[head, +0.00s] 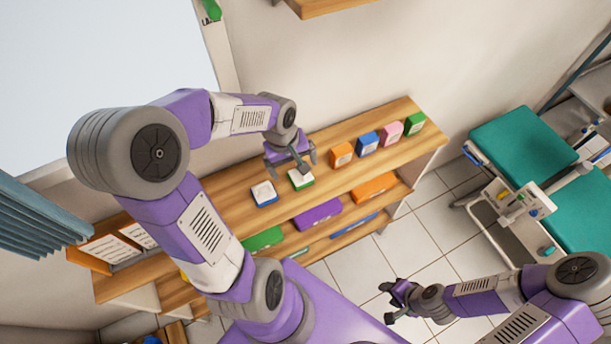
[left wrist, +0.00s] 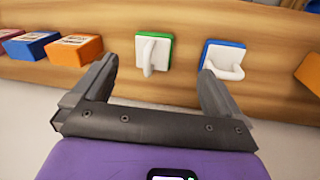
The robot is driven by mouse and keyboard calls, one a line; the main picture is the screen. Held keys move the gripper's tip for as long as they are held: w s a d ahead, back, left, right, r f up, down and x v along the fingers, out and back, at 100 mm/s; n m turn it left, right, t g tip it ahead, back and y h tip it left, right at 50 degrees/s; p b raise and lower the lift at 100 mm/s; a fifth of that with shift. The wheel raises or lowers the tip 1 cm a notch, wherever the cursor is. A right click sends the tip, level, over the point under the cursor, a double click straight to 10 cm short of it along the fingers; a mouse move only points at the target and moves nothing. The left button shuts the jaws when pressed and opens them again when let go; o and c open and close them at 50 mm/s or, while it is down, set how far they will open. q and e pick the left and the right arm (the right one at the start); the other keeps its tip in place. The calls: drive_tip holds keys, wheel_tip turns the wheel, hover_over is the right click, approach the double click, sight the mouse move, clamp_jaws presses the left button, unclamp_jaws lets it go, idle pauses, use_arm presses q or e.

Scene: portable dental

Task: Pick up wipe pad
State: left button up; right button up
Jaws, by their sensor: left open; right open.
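Two small pads with white tops and handles lie on the wooden shelf top; I cannot tell which is the wipe pad. One has a green base (head: 301,180) and one a blue base (head: 264,194). My left gripper (head: 290,165) is open, close to the green-based pad. In the left wrist view the green-based pad (left wrist: 154,52) is beyond the gap between the open fingers (left wrist: 158,78), and the blue-based pad (left wrist: 223,60) is beyond the right finger. No pad is held. My right gripper (head: 390,303) is open and empty over the floor.
Several boxes stand along the shelf: orange (head: 341,155), blue (head: 368,143), pink (head: 390,132) and green (head: 414,123). A green dental chair (head: 522,146) stands at the right. Tiled floor (head: 425,225) is clear between.

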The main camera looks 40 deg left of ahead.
sight(303, 179)
use_arm(q)
drive_tip(key=shift+w+f, duration=0.25)
drive_tip(key=shift+f, duration=0.25)
drive_tip(key=f, duration=0.2)
drive_tip(key=f+b, duration=0.1)
drive_tip(key=f, duration=0.1)
drive_tip(key=w+d+f, duration=0.1)
drive_tip(key=f, duration=0.2)
drive_tip(key=shift+w+d+f, duration=0.1)
use_arm(e)
wheel_tip(303, 179, down, 2)
drive_tip(key=shift+w, duration=0.15)
use_arm(q)
drive_tip(key=c, duration=1.2)
drive_tip(key=shift+r, duration=0.45)
drive_tip(key=shift+c, duration=1.1)
wheel_tip(303, 179, up, 9)
drive_tip(key=shift+r+p, duration=0.1)
drive_tip(key=shift+p, duration=0.5)
use_arm(e)
drive_tip(key=shift+r, duration=0.8)
